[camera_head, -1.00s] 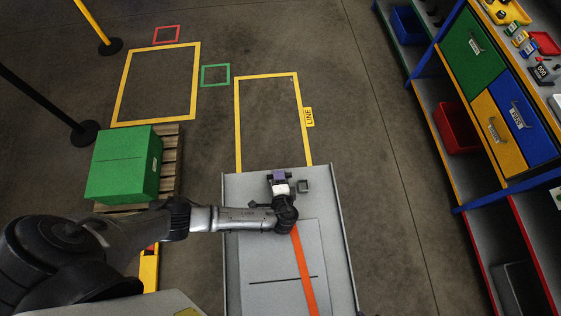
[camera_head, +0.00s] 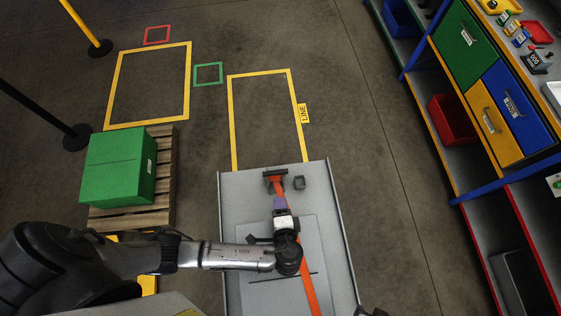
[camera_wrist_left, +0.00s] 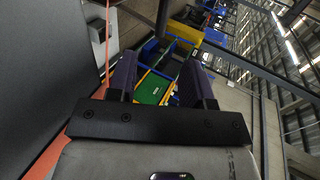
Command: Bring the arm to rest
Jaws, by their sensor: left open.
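My left arm reaches in from the left in the head view, over a grey-topped cart or table (camera_head: 335,235). My left gripper (camera_head: 279,203) has purple fingers and points toward the far edge of that surface. In the left wrist view the left gripper (camera_wrist_left: 160,82) shows its two fingers spread apart, with nothing held between them. An orange bar or strap (camera_head: 308,280) runs along the grey surface, partly hidden by the gripper and wrist. A crosspiece (camera_head: 275,175) lies at its far end, just beyond the fingertips.
A small dark square piece (camera_head: 299,183) sits near the crosspiece. A green box (camera_head: 117,170) stands on a wooden pallet (camera_head: 165,165) at the left. A shelf unit with coloured drawers (camera_head: 470,48) is at the right. Open floor (camera_head: 375,150) lies between.

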